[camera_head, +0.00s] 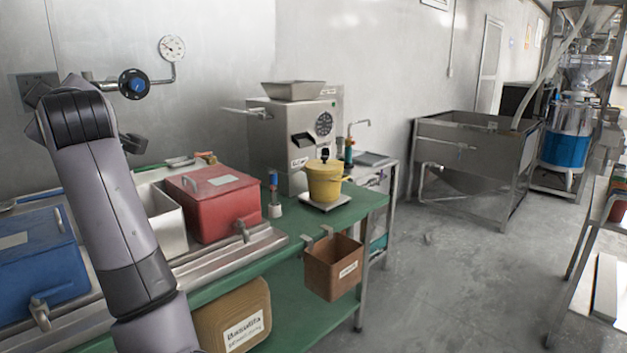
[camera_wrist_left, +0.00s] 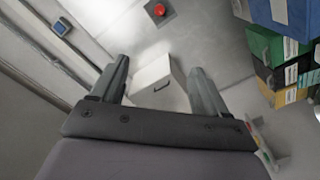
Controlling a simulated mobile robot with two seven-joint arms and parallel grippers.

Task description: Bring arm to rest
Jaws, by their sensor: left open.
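My left arm (camera_head: 120,215) rises at the left of the head view, in front of the green bench. Its gripper is mostly hidden behind the arm there. In the left wrist view the left gripper (camera_wrist_left: 158,80) has its two fingers wide apart, with nothing between them. A white box (camera_wrist_left: 158,82) with a dark handle shows beyond the fingers, apart from them. My right gripper is in neither view.
The green bench (camera_head: 375,197) carries a blue box (camera_head: 40,265), a red box (camera_head: 215,205), a yellow pot (camera_head: 324,183) and a steel grinder (camera_head: 270,145). A brown bin (camera_head: 335,270) hangs at its front edge. The floor (camera_head: 440,280) to the right is clear.

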